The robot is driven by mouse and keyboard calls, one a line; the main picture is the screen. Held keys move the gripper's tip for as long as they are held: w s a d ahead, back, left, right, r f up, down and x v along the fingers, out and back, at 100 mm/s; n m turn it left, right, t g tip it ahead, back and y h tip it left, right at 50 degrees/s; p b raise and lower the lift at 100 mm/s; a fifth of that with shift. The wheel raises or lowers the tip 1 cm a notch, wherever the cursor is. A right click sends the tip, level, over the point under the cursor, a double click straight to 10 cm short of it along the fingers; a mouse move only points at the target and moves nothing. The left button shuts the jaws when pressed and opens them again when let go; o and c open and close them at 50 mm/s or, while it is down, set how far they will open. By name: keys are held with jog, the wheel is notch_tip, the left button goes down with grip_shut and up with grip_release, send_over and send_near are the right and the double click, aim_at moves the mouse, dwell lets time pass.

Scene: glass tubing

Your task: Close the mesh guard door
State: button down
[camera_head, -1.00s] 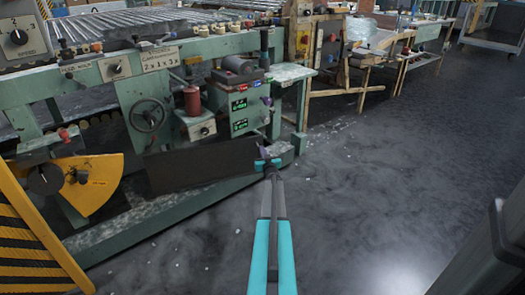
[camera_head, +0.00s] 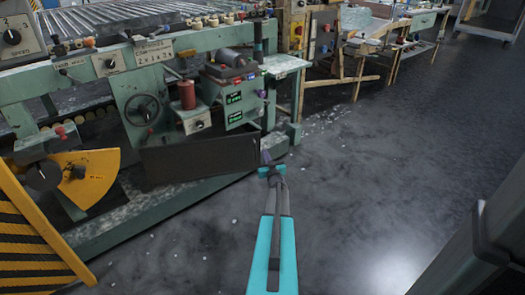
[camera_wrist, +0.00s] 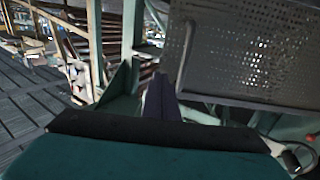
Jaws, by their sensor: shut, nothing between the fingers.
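The mesh guard door (camera_head: 200,157) shows in the head view as a dark flat panel low on the front of the green machine. Its mesh is visible in the wrist view (camera_wrist: 250,55), upper right, with a curved handle at its left edge. My gripper (camera_head: 266,160) is just off the door's right end in the head view. In the wrist view its fingers (camera_wrist: 160,98) are together and empty, left of the handle. I cannot tell whether they touch the door. The door's hinge and latch are not clear.
The green machine (camera_head: 85,80) has a handwheel (camera_head: 142,109) and a control box (camera_head: 235,100) above the door. A yellow dial plate (camera_head: 95,172) and a striped barrier (camera_head: 30,250) stand at left. A dark post edge is at lower right. The floor (camera_head: 380,150) to the right is clear.

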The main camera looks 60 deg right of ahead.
jog(key=shift+s+a, duration=0.45)
jog(key=shift+s, duration=0.05)
